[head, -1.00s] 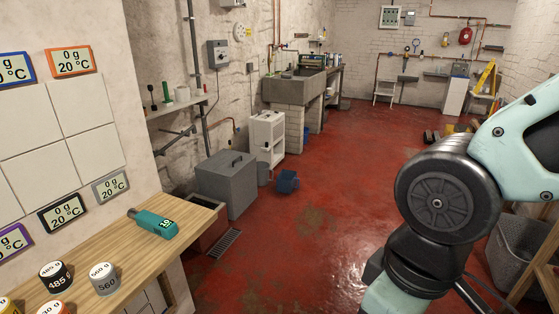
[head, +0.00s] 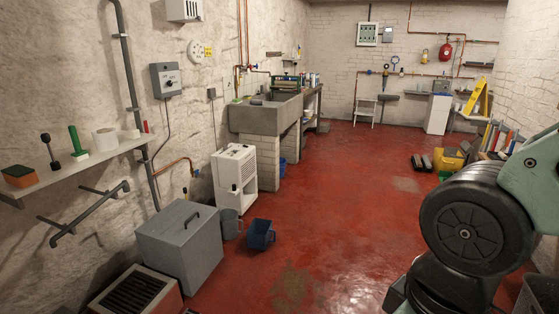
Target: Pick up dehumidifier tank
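A white dehumidifier-like unit (head: 236,180) stands on the floor against the left wall. A blue open-topped container (head: 260,235) sits on the floor in front of it, a little to the right. A grey mug-like jug (head: 231,224) with a handle stands just left of the blue container. I cannot tell for certain which of these is the dehumidifier tank. My gripper is out of view; only part of my arm shows at the right edge, well away from these things.
A grey lidded box (head: 180,246) stands left of the jug, with a grated box (head: 137,292) in front. A stone sink (head: 265,115) is farther back. The red floor (head: 340,200) between is clear.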

